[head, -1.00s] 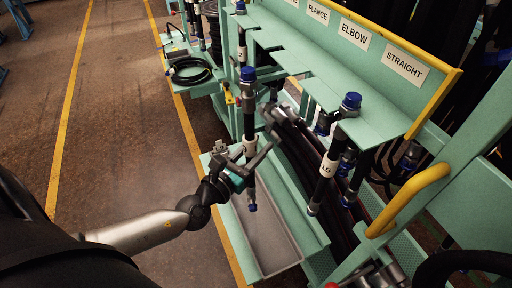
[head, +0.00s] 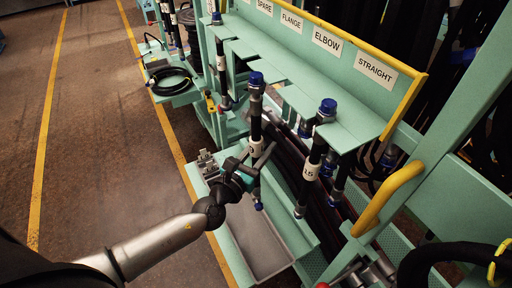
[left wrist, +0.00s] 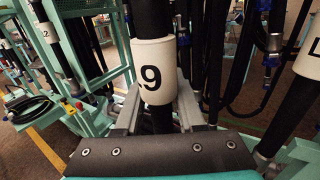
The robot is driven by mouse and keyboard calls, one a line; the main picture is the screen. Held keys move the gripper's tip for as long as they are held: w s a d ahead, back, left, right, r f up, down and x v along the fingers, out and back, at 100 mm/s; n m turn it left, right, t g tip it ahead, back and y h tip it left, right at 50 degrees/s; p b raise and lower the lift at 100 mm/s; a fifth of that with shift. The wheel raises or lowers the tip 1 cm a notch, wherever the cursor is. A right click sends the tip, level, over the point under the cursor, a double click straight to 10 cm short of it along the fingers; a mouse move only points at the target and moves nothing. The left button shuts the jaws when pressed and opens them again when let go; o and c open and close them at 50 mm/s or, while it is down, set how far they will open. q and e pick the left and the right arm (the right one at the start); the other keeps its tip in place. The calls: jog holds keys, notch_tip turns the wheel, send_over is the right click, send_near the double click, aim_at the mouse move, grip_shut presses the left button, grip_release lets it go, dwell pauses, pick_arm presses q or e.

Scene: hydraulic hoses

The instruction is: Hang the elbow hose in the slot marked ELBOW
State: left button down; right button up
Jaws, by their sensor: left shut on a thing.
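My left gripper (head: 258,165) is shut on a black hose (head: 256,126) with a blue cap on top and a white tag. In the left wrist view the tag (left wrist: 153,70) reads 9 and sits between the fingers. The hose hangs nearly upright in front of the rack shelf (head: 275,72), its lower blue end free above a grey tray. The ELBOW sign (head: 327,40) is on the rack's back plate, between FLANGE and STRAIGHT. The shelf edge below it is partly hidden by hoses. I cannot tell the held hose's end shape.
A hose tagged 15 (head: 312,168) hangs at the shelf's right part, close right of the held hose. More hoses hang at the far left. A yellow handle (head: 388,198) and green post stand at right. The grey tray (head: 262,250) lies below.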

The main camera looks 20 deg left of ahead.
pick_arm(q)
jog(key=w+d, duration=0.4)
jog(key=w, duration=0.1)
jog(key=shift+w, duration=0.15)
dwell(0.8)
jog(key=shift+f, duration=0.1)
jog(key=shift+c, duration=2.2)
grip_release()
jog(key=shift+f, duration=0.15)
jog(key=s+a+b, duration=0.1)
jog(key=s+a, duration=0.1)
jog(key=s, duration=1.3)
jog(key=shift+s, duration=0.1)
